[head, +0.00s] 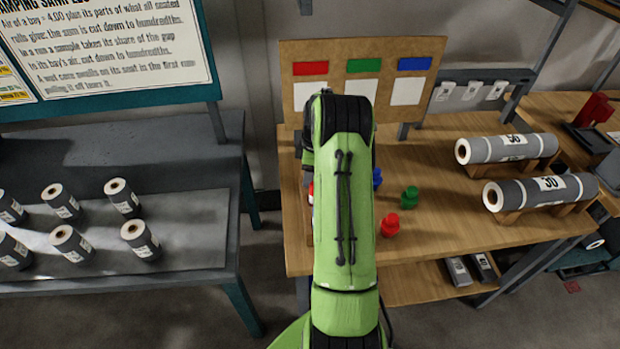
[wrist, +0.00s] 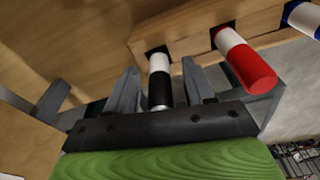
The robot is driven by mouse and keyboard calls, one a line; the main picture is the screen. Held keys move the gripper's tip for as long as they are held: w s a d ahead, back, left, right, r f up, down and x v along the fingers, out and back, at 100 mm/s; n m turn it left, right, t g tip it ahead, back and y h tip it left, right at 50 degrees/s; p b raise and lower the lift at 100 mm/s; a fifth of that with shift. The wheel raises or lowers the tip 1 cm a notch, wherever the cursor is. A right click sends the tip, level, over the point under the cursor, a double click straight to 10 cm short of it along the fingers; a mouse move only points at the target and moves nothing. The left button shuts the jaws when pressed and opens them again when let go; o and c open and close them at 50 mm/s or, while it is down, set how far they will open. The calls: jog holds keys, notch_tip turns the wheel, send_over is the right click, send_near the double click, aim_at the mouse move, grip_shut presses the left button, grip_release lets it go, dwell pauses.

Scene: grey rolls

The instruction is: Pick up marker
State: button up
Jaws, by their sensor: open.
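In the wrist view a marker with a white body and a black end (wrist: 160,88) stands out of a hole in a wooden rack (wrist: 190,30). A red-and-white marker (wrist: 245,62) and a blue-and-white marker (wrist: 301,17) sit in the same rack, to its right. My gripper (wrist: 160,76) is open, with one finger on each side of the black-and-white marker. I cannot tell whether either finger touches it. In the head view my green arm hides the gripper and most of the rack; a bit of red and white (head: 311,192) shows at the arm's left edge.
Red (head: 390,225), green (head: 409,198) and blue (head: 377,179) pieces stand on the wooden table (head: 440,220) right of my arm. Two large grey rolls (head: 505,148) (head: 540,192) rest on cradles at right. A board (head: 290,90) stands behind. Several small rolls (head: 122,197) stand on the left bench.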

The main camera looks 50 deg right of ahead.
jog(key=shift+c, duration=0.3)
grip_shut()
notch_tip(320, 180, up, 10)
jog(key=shift+r+p, duration=0.1)
jog(key=shift+p, duration=0.7)
jog(key=c, duration=0.5)
grip_release()
jog(key=shift+c, duration=0.2)
jog(key=c, duration=1.3)
grip_release()
notch_tip(320, 180, up, 7)
jog(key=p, duration=0.6)
